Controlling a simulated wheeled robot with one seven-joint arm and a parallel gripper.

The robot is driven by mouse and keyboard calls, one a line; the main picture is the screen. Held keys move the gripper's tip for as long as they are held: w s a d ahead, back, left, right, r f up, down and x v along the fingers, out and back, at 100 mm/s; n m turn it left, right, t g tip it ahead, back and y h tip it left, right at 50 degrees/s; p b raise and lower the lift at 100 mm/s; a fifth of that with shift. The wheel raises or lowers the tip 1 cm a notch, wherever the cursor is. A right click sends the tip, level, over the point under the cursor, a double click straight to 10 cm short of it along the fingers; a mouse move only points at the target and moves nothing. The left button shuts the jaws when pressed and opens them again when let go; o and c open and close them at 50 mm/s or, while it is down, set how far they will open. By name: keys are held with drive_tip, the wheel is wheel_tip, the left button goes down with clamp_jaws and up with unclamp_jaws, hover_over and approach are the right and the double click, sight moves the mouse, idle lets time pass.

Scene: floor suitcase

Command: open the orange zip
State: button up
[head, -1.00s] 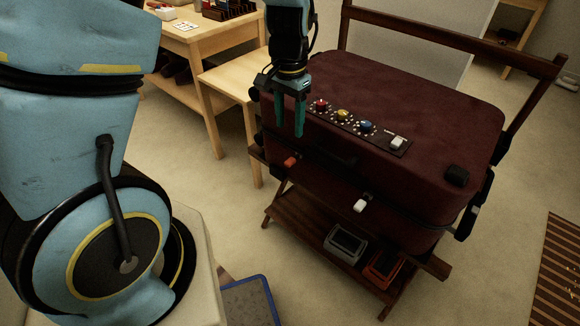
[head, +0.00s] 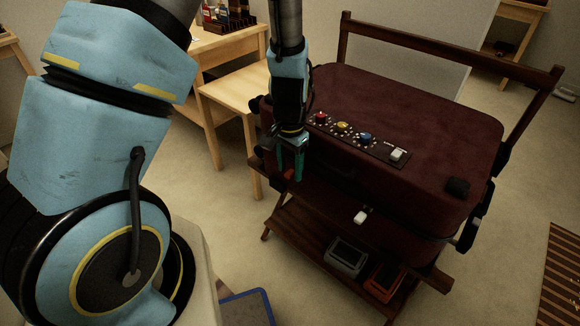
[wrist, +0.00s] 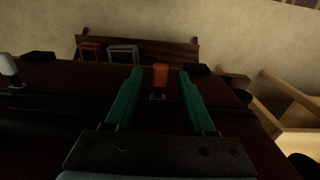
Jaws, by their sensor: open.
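The orange zip pull (wrist: 160,76) shows in the wrist view between the two green fingers of my gripper (wrist: 160,71), with a gap on either side. In the head view the pull is mostly hidden behind the fingers. My gripper (head: 290,178) is open and points down at the front left side of the maroon suitcase (head: 430,135). The fingers do not appear to touch the pull. The suitcase lies closed on a dark wooden stand.
A white zip pull (head: 360,217) is on the suitcase front, right of my gripper. The lid carries a panel with red, yellow and blue knobs and a white switch (head: 397,154). The stand's lower shelf (head: 300,235) holds grey and orange boxes. A wooden table (head: 225,88) stands behind left.

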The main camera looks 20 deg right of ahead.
clamp_jaws()
idle(0.3)
idle(1.1)
